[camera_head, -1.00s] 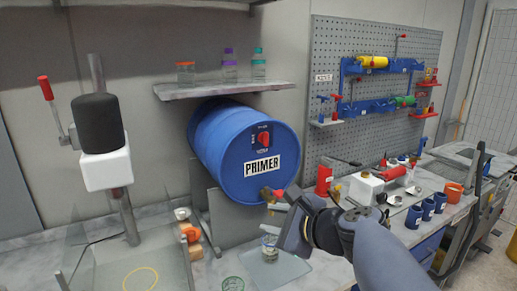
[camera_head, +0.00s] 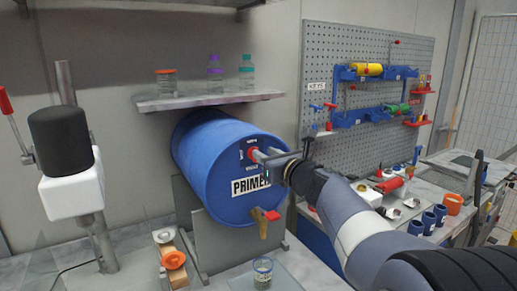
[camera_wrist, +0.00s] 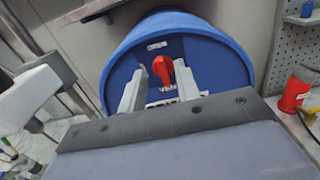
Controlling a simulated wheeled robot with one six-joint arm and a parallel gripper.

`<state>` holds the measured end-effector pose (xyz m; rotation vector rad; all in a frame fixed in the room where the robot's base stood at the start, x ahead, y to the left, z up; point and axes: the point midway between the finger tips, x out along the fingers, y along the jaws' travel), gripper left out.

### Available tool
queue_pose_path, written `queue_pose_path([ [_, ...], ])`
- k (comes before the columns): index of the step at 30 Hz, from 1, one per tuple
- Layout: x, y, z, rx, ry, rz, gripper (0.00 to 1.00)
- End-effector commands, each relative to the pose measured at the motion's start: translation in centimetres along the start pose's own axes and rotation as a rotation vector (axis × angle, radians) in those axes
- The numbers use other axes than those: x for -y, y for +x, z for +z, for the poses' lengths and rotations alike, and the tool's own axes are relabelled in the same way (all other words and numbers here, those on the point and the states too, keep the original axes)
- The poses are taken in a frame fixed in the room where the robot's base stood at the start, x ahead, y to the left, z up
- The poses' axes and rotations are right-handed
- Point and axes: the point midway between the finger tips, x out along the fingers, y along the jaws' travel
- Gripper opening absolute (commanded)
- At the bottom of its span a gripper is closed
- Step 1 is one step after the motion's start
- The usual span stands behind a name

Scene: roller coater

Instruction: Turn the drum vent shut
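The blue drum (camera_head: 215,165) lies on its side in a cradle, its PRIMER-labelled end facing me. The red vent knob (camera_head: 250,156) is on the upper part of that end, beside a small dark label. In the wrist view the red vent knob (camera_wrist: 163,69) appears near the gap between my fingertips, its narrow part roughly upright. My gripper (camera_head: 262,156) is open at the drum face; its two fingers (camera_wrist: 160,76) stand on either side of the knob. I cannot tell whether they touch it. The fingers partly hide the knob and label.
A brass tap with a red handle (camera_head: 267,214) is low on the drum end, above a glass jar (camera_head: 262,272). A shelf (camera_head: 213,100) with bottles hangs above the drum. A press-like device (camera_head: 68,150) stands left. Cups and tools crowd the bench at right.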

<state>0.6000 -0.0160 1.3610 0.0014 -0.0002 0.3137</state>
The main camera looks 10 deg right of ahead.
Motion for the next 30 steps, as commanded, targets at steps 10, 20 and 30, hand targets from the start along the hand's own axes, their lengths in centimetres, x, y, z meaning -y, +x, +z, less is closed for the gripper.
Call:
queue_pose_path([
  [10,-0.1,3.3,0.0,0.000,0.000,0.001,0.31],
  [20,0.0,3.4,0.0,0.000,-0.001,0.000,0.28],
  [30,0.0,3.4,0.0,0.000,-0.001,0.000,0.00],
])
